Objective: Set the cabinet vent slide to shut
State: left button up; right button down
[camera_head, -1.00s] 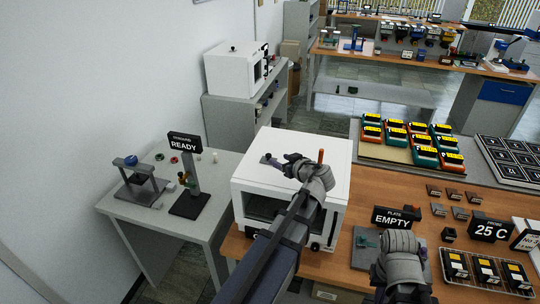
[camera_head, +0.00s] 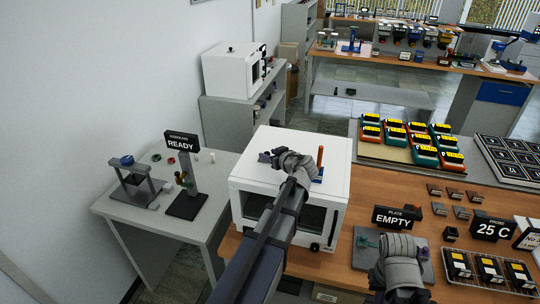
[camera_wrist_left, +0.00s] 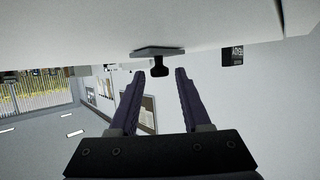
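The white cabinet (camera_head: 250,168) stands at the left end of the wooden bench. In the left wrist view, which looks upside down, a dark knob (camera_wrist_left: 160,69) sticks out from a grey plate (camera_wrist_left: 158,51) on a pale surface; this appears to be the vent slide on the cabinet's top. My left gripper (camera_head: 272,157) is low over the cabinet top at that knob. In the wrist view its fingers (camera_wrist_left: 160,73) are apart, one on each side of the knob, with gaps showing. My right arm's wrist (camera_head: 399,255) is at the bottom right; its fingertips are hidden.
An orange upright piece (camera_head: 320,158) stands on the cabinet top just right of my left wrist. A grey side table (camera_head: 150,205) with a "READY" sign (camera_head: 183,143) is to the left. An "EMPTY" sign (camera_head: 396,218) stands behind my right wrist.

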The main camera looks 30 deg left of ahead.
pick_arm(q)
grip_shut()
dwell(1.1)
